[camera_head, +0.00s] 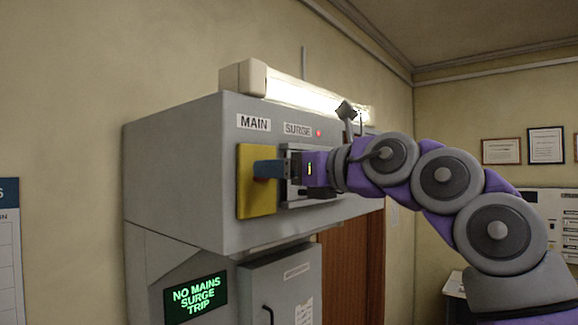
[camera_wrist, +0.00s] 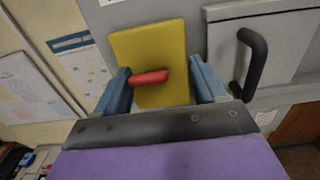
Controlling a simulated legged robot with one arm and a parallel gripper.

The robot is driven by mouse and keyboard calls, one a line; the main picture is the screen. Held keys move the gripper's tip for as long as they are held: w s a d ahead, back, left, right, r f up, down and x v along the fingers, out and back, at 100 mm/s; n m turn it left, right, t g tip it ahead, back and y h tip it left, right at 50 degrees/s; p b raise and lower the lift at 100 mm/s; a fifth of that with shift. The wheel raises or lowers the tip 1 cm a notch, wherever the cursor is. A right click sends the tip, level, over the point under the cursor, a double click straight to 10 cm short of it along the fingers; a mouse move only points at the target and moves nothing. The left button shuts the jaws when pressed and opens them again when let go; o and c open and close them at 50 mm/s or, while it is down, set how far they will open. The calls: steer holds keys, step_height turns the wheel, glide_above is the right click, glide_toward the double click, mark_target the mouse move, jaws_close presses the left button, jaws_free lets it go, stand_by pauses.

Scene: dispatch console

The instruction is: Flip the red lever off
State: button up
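The red lever (camera_wrist: 150,78) sticks out from a yellow plate (camera_wrist: 148,42) in the wrist view. My gripper (camera_wrist: 160,70) is open, with one blue finger to the left of the lever and the other to its right. A gap shows between the lever and the right finger; the lever's end is close to the left finger, and I cannot tell whether they touch. In the head view my gripper (camera_head: 268,169) is in front of the yellow plate (camera_head: 246,200), below the "MAIN" label (camera_head: 254,123).
Right of the yellow plate is a grey panel with a black handle (camera_wrist: 252,62), under the "SURGE" label (camera_head: 297,130) and a lit red lamp (camera_head: 319,133). A green display (camera_head: 195,297) reads "NO MAINS SURGE TRIP". A lit tube lamp (camera_head: 300,92) sits on top of the grey cabinet (camera_head: 175,165).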

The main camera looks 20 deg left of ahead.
steer(key=shift+s+a+r, duration=0.15)
steer(key=shift+s+a, duration=0.15)
steer(key=shift+s, duration=0.3)
steer(key=shift+c, duration=0.5)
steer(key=shift+a, duration=0.25)
steer(key=shift+c, duration=0.7)
steer(key=shift+w+a+f, duration=0.1)
steer(key=shift+w+f, duration=0.1)
steer(key=shift+w, duration=0.15)
steer(key=c, duration=0.7)
